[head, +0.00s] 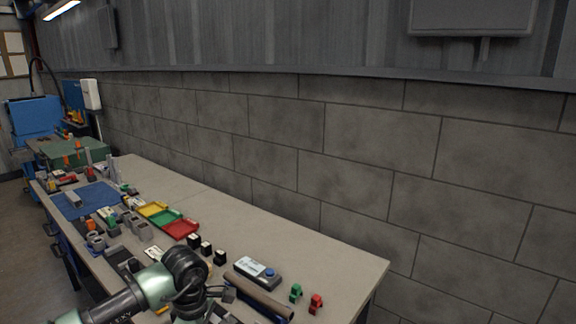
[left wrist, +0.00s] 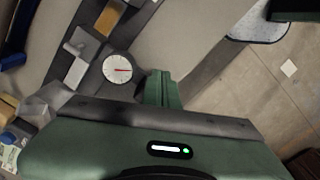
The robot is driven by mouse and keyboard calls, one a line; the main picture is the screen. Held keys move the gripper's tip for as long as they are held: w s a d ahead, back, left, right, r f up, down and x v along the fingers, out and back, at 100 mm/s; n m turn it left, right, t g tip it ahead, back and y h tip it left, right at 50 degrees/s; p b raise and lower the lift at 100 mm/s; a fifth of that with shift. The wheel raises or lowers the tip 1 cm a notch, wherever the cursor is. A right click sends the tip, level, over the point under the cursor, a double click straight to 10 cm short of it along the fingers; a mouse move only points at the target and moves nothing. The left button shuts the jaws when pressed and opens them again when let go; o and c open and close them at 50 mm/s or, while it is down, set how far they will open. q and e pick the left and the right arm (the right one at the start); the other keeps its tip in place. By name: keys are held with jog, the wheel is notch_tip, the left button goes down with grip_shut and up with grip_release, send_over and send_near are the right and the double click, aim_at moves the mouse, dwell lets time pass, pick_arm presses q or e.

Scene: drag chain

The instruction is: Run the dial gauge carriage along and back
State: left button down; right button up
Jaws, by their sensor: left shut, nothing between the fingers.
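The dial gauge (left wrist: 117,68) shows in the left wrist view as a round white face with a red needle. It lies by a dark rail or strip (left wrist: 94,43) that carries pale and tan blocks, and I cannot tell which part is its carriage. My left gripper (left wrist: 162,80) is shut and empty, its green fingers just right of the dial and seemingly apart from it. In the head view my left arm reaches over the front of the bench and hides what lies beneath it; the gauge is not clear there. My right gripper is not in view.
The long bench (head: 335,262) stands along a block wall. The bench's back strip is clear.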

pick_arm(q)
jog(key=shift+w+a+b, duration=0.65)
jog(key=shift+w+a, duration=0.15)
jog(key=shift+a, duration=0.2)
jog(key=shift+w+a+b, duration=0.6)
jog(key=shift+w+a, duration=0.15)
jog(key=shift+a, duration=0.25)
jog(key=shift+w+a+b, duration=0.65)
jog(key=shift+w+a, duration=0.15)
jog(key=shift+a, duration=0.2)
jog(key=shift+r, duration=0.1)
jog(key=shift+s+d, duration=0.1)
jog(key=shift+d, duration=0.05)
jog(key=shift+s+d, duration=0.35)
notch_tip(320, 180, up, 8)
jog(key=p, duration=0.4)
jog(key=shift+d, duration=0.1)
